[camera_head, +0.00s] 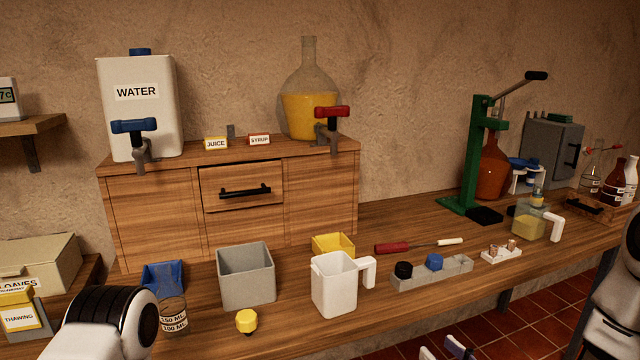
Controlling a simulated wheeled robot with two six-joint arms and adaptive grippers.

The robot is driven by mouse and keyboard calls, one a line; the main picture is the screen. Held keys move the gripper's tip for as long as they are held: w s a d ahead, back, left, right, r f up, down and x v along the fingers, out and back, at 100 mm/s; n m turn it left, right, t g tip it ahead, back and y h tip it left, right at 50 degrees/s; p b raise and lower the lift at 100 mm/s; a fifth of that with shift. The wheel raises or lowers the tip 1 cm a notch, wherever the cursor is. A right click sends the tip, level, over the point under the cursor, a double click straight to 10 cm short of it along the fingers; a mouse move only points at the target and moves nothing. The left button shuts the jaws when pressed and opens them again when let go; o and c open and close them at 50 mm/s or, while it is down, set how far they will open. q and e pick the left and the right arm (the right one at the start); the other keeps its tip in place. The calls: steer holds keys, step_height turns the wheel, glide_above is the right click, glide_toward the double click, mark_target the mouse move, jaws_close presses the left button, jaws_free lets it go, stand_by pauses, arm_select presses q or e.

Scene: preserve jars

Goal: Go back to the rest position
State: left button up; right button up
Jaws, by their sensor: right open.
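My right gripper (443,350) shows only by its two fingertips at the bottom edge, low in front of the table and over the tiled floor. The tips are apart with nothing visible between them. My right arm comes in at the right edge. My left arm shows as a white and black link at the lower left, and its gripper is out of view. The wooden table (400,318) runs across the view. A white jug (334,284) stands near its front edge, and a yellow-green jar with a white handle (530,222) stands farther right.
A grey bin (246,280), a blue bin (163,276), a yellow bin (333,243) and a yellow cap (246,321) are at the left. A grey rack (450,275) holds black and blue caps. A green press (476,150) stands at the back right. Free floor (545,322) shows in front.

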steer(key=s+a+f+g+h+p, duration=0.1)
steer(key=s+f+g, duration=0.25)
steer(key=f, duration=0.25)
steer(key=s+f+m+g+h+p, duration=0.1)
steer(key=s+f+g, duration=0.1)
steer(key=s+f, duration=0.35)
steer(key=s+a+f+g+h+p, duration=0.1)
steer(key=s+f+g+p, duration=0.1)
steer(key=f, duration=0.5)
arm_select(q)
steer(key=r, duration=0.4)
steer(key=shift+w+a, duration=0.15)
steer(key=shift+w, duration=0.25)
arm_select(e)
steer(key=s+d+f+m+g+h, duration=0.1)
steer(key=s+d+f+g+h, duration=0.1)
steer(key=s+f+g, duration=0.2)
steer(key=s+d+f+m+g+h, duration=0.2)
steer(key=s+d+f+g, duration=0.1)
steer(key=s, duration=0.7)
steer(key=shift+f+g, duration=0.35)
